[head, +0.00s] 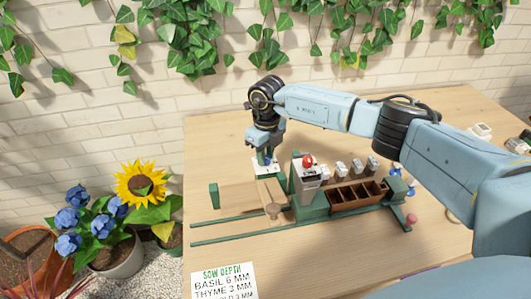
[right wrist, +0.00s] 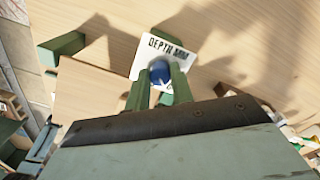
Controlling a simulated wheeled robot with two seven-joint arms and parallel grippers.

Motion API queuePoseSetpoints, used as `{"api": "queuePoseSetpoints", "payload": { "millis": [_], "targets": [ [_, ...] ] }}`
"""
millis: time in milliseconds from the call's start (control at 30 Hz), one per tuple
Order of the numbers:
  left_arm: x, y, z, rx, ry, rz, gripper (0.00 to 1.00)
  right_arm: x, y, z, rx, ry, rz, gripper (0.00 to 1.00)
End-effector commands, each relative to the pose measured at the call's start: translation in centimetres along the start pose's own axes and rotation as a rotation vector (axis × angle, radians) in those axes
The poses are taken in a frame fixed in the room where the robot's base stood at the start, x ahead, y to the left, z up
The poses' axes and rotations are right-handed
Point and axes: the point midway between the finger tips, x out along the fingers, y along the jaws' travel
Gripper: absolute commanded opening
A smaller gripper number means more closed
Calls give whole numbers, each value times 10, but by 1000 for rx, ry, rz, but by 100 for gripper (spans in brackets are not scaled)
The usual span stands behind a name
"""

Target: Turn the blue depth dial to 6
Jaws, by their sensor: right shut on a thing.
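The blue depth dial (right wrist: 160,72) sits on a white plate (right wrist: 176,47) lettered "DEPTH MM" in the right wrist view. My right gripper (right wrist: 160,84) is shut on the dial, one green finger on each side. The fingers and dial hide most of the scale, so the setting cannot be read. In the head view my right gripper (head: 267,158) points down over the white plate (head: 257,169) at the back of the green seeding rig. The dial is mostly hidden there. My left gripper is not in view.
The rig has a red-topped grey unit (head: 308,164), a brown compartment tray (head: 352,205) and green rails (head: 235,238). A sow depth card (head: 222,281) lists basil 6 mm. Potted flowers (head: 105,225) stand left of the table. Bare wood lies in front of the rig.

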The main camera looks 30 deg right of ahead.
Motion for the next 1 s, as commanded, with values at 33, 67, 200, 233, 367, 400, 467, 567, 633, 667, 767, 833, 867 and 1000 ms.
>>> {"api": "queuePoseSetpoints", "payload": {
  "millis": [33,67,200,233,367,400,467,567,633,667,767,833,867,1000],
  "targets": [
    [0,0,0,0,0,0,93,-2,-1,1,2,-3,-1,0],
    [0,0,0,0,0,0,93,-2,-1,1,2,-3,-1,0],
    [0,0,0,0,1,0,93,-2,-1,1,2,-3,-1,0],
    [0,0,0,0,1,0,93,-2,-1,1,1,-3,-1,0],
    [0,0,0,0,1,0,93,-2,-1,1,1,-3,-1,31],
    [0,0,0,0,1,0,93,-1,-1,1,1,-3,-1,36],
    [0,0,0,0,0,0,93,-1,0,1,0,-3,-1,44],
    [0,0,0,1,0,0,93,-1,0,0,0,-2,-1,45],
    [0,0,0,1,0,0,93,-1,0,0,0,-1,0,45],
    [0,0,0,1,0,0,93,-1,0,0,0,-1,0,45],
    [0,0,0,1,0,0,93,-2,0,0,0,-1,0,45],
    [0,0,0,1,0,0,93,-6,0,0,0,-2,-1,45],
    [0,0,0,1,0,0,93,-9,0,1,0,-2,-1,45],
    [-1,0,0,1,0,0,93,-32,-1,1,-2,-5,-1,45]
  ]
}}
